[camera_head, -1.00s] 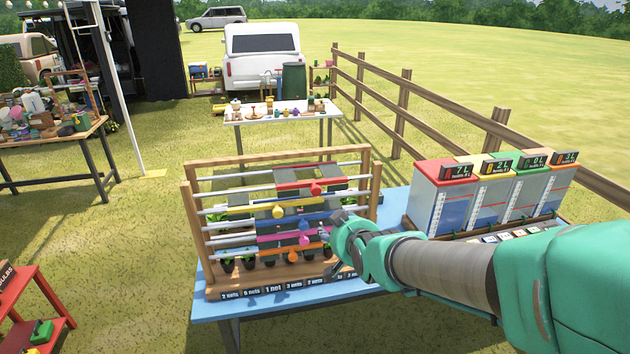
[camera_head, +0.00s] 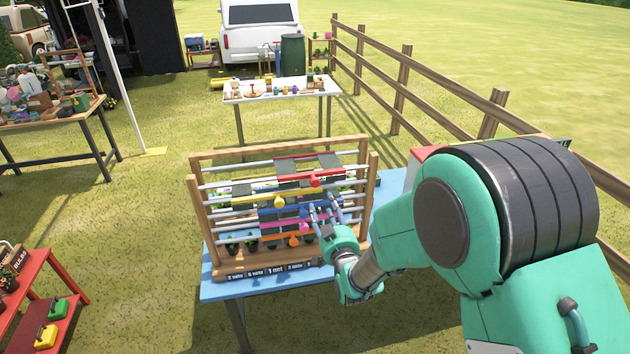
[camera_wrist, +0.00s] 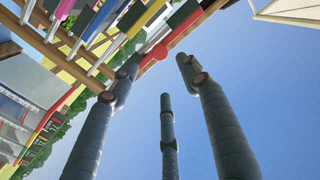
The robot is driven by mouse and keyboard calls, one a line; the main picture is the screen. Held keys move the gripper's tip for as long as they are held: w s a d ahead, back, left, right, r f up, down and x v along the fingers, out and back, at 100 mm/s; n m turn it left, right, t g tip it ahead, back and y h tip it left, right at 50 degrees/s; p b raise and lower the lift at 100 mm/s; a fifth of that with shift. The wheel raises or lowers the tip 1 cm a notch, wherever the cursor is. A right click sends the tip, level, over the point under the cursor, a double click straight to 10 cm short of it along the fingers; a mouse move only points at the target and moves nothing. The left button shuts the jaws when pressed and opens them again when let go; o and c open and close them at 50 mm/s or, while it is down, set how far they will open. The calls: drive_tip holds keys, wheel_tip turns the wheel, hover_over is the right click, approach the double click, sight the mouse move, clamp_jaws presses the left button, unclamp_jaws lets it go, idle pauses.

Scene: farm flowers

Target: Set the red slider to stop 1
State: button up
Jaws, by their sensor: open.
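The red slider (camera_head: 298,178) is a flat bar with a round knob (camera_head: 315,181), high on a wooden frame (camera_head: 280,155) with several metal rails. In the wrist view the slider is a red strip (camera_wrist: 184,33) with its red knob (camera_wrist: 159,51) close to the left fingertip. My gripper (camera_head: 323,207) is in front of the frame's right half, below the red knob, fingers pointing up. In the wrist view my gripper (camera_wrist: 160,68) has its fingers spread, with nothing held between them. The red slider's stop marks cannot be made out.
Yellow (camera_head: 258,200), blue (camera_head: 285,210) and pink (camera_head: 290,228) sliders sit on lower rails, with an orange knob (camera_head: 293,241) below. Labels line the frame's base. The frame stands on a blue table (camera_head: 222,291). My arm mostly hides the coloured dispensers at right.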

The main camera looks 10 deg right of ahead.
sight(315, 184)
drive_tip(key=shift+w, duration=0.2)
drive_tip(key=shift+w+p, duration=0.55)
drive_tip(key=shift+w, duration=6.15)
drive_tip(key=shift+c, duration=0.5)
clamp_jaws()
